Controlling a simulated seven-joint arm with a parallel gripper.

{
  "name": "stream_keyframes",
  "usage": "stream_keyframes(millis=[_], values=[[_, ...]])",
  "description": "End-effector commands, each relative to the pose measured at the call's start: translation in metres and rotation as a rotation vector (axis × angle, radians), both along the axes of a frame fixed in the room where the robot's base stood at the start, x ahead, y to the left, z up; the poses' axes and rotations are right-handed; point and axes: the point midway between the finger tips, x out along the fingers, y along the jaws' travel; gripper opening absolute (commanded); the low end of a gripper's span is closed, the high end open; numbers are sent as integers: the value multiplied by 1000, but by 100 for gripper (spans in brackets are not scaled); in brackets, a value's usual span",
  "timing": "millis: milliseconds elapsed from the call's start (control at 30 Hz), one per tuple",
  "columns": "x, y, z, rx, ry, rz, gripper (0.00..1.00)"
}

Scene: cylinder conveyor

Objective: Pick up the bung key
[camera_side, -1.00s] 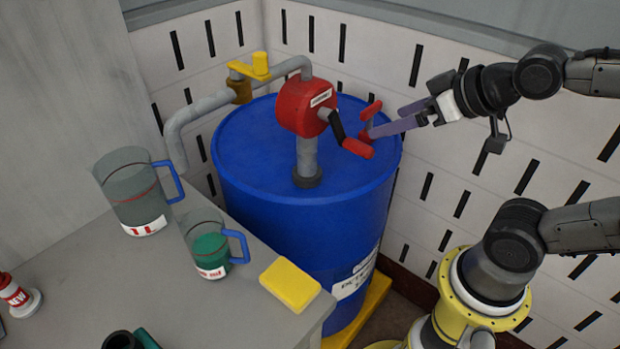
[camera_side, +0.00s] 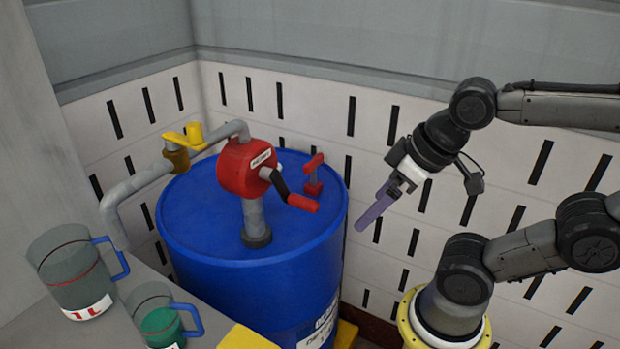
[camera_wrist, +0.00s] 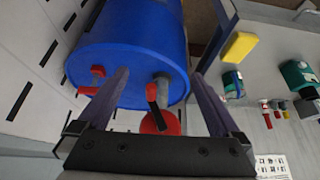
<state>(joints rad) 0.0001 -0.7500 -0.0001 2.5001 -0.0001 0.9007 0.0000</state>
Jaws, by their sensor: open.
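The bung key (camera_side: 314,178), red with a T-shaped handle, stands upright on top of the blue drum (camera_side: 250,290), near its far right edge. My gripper (camera_side: 366,222) is open and empty, beside the drum's right rim and apart from the key. Its purple fingers point down and to the left; they overlap in the side view. In the wrist view the bung key (camera_wrist: 97,74) lies just left of the left finger, outside the gap of my gripper (camera_wrist: 161,74).
The red pump (camera_side: 246,168) with its crank handle (camera_side: 302,203) stands on the drum, left of the key. Its grey pipe (camera_side: 140,180) runs left. Jugs (camera_side: 75,275) and a yellow sponge (camera_side: 246,338) are on the counter. The slotted wall (camera_side: 420,240) is behind.

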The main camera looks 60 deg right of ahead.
Motion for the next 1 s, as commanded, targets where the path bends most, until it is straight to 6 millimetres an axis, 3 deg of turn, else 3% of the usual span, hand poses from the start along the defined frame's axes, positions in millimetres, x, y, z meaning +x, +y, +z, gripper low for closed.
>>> stream_keyframes(millis=[333,567,1000], values=[[0,0,0,0,0,0,98],[0,0,0,0,-1,0,57],[-3,0,-1,42,18,-82,57]])
